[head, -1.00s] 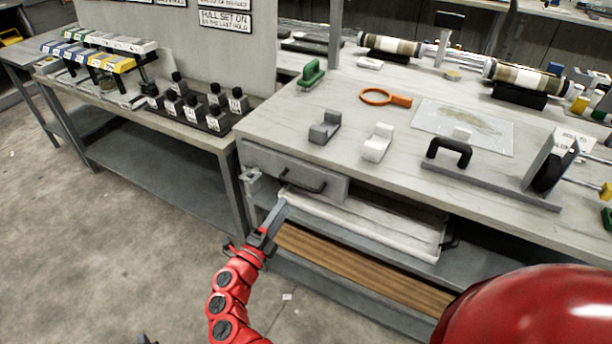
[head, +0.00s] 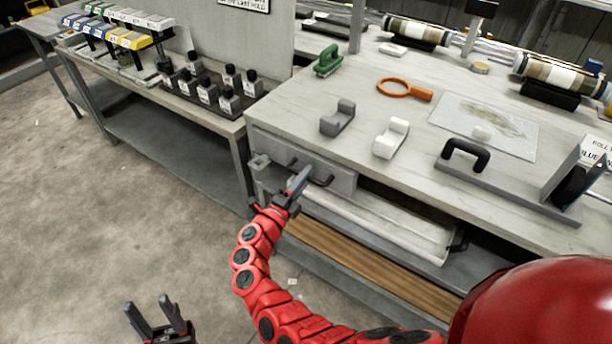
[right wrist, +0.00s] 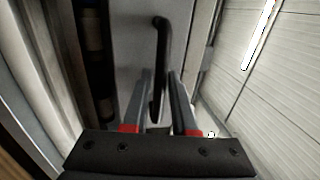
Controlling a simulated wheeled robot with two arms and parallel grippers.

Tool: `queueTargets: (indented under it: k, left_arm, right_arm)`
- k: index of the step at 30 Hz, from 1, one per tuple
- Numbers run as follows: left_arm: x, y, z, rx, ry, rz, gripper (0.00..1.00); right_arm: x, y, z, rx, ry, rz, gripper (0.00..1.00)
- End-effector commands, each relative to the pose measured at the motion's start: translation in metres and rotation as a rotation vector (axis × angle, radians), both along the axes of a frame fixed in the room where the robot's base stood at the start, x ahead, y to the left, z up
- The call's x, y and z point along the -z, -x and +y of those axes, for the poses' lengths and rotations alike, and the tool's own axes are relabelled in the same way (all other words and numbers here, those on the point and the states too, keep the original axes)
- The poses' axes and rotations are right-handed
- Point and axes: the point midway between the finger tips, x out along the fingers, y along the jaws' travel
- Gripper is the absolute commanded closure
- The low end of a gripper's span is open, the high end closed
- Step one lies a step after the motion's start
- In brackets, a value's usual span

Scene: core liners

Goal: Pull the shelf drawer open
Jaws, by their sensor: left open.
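The grey shelf drawer (head: 345,180) sits under the left end of the worktop, its front near the table edge. It has a black bar handle (head: 326,181), which also shows upright in the right wrist view (right wrist: 162,40). My right gripper (head: 302,174) is at the handle; it partly hides it in the head view. In the right wrist view its two fingers (right wrist: 159,75) stand on either side of the handle, with small gaps visible. My left gripper (head: 147,302) is open and empty above the floor at the lower left.
A white tray (head: 400,232) and wooden boards (head: 370,262) lie on the shelves below the drawer. A grey cradle (head: 337,117), white cradle (head: 390,138), orange magnifier (head: 404,88) and green tool (head: 328,60) are on the worktop. The floor at left is clear.

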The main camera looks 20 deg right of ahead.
Motion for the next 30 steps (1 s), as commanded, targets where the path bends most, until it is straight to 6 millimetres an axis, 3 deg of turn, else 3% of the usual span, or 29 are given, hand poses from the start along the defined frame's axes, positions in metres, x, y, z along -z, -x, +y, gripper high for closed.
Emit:
queueTargets:
  k: [1,4,30]
  left_arm:
    - [0.0,0.0,0.0,0.0,0.0,0.0,0.5]
    - [0.0,0.0,0.0,0.0,0.0,0.0,0.5]
    - [0.0,0.0,0.0,0.0,0.0,0.0,0.5]
  right_arm:
    - [0.0,0.0001,0.0001,0.0,0.0,0.0,0.85]
    - [0.0001,0.0,0.0001,0.0,0.0,0.0,1.0]
    - [0.0005,0.0001,0.0005,-0.001,0.0,0.002,1.0]
